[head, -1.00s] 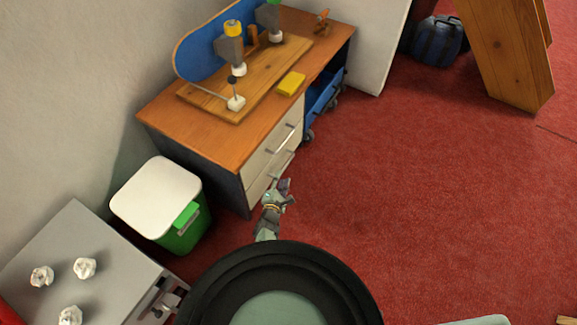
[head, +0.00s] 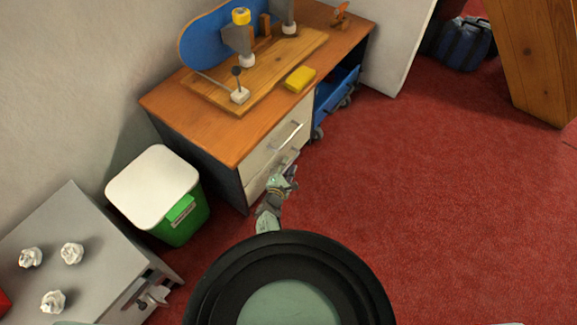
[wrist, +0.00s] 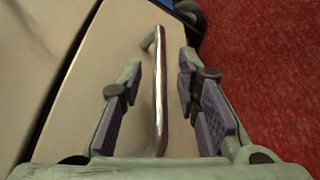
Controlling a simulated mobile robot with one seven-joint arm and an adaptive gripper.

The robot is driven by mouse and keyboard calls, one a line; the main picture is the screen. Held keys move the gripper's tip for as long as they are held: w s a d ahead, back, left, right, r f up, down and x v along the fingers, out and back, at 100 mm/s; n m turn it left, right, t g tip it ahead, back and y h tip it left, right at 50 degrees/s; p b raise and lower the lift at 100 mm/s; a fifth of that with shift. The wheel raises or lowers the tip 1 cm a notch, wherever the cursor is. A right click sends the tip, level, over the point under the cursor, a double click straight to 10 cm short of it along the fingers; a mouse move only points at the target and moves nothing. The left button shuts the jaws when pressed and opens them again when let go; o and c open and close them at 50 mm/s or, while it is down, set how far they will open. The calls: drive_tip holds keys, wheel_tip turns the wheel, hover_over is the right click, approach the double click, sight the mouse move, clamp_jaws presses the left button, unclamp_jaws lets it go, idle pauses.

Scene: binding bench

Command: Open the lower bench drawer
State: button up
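The bench (head: 190,118) has a wooden top and two pale drawers below, both apparently shut. The upper drawer's bar handle (head: 288,135) shows clear of my gripper. The lower drawer's front (head: 256,187) is partly hidden by my gripper (head: 287,174), which is in front of it. In the wrist view, the lower drawer's metal handle (wrist: 159,90) runs between the two spread fingers of my gripper (wrist: 160,68). The fingers are open on either side of the handle, with a visible gap on both sides.
A green bin with a white lid (head: 155,187) stands left of the bench. A grey cabinet (head: 100,250) with crumpled paper is at lower left. A blue cart (head: 335,92) sits under the bench's right part. Red carpet (head: 430,200) is clear to the right.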

clamp_jaws()
idle(0.8)
